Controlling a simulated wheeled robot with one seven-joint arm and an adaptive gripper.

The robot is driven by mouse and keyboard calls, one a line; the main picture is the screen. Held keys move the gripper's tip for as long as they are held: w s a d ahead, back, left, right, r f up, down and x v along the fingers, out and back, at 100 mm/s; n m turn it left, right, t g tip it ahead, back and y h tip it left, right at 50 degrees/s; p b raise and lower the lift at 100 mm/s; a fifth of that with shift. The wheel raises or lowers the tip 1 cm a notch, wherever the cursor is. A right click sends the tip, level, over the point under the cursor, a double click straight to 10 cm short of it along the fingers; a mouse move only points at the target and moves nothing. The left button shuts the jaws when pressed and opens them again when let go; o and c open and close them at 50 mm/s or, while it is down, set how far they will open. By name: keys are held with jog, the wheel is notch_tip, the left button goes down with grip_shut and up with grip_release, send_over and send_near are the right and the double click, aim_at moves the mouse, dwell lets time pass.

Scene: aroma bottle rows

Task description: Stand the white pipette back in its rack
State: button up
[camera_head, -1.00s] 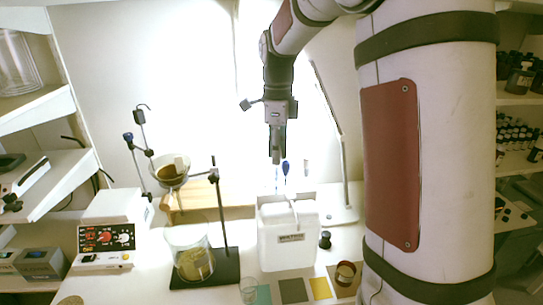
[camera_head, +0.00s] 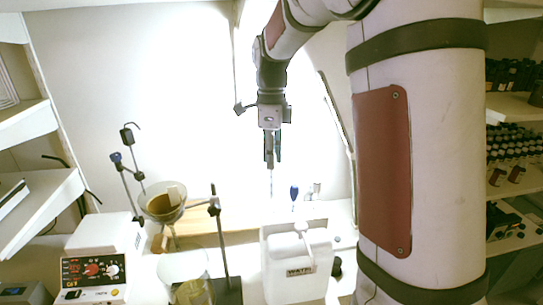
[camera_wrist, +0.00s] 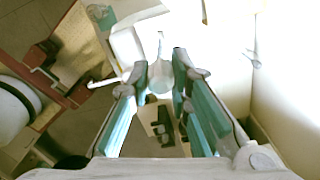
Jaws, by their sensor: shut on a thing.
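My gripper (camera_head: 272,160) points down above the back of the bench in the head view, and its fingers are closed together. A thin pale shaft, the white pipette (camera_head: 271,184), hangs below the fingertips, nearly upright. In the wrist view a pale, rounded piece (camera_wrist: 160,76) with a thin stem sits between the teal finger pads; it looks like the pipette. A blue-bulbed pipette (camera_head: 294,193) and a pale upright item (camera_head: 316,189) stand to the right of it, behind the white canister. I cannot make out the rack; the canister may hide it.
The white canister (camera_head: 283,282) stands in front of the upright items. A metal stand (camera_head: 221,245) with a bowl (camera_head: 163,207) and a glass beaker (camera_head: 187,270) are to its left. A hotplate unit (camera_head: 98,262) is farther left. My arm covers the right side.

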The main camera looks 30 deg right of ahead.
aim_at(271, 196)
jog(key=shift+f, duration=0.1)
jog(key=shift+f+b, duration=0.55)
jog(key=shift+f, duration=2.15)
jog(key=shift+f+b, duration=0.6)
jog(key=shift+f, duration=0.85)
jog(key=shift+f+b, duration=0.3)
jog(key=shift+f, duration=0.25)
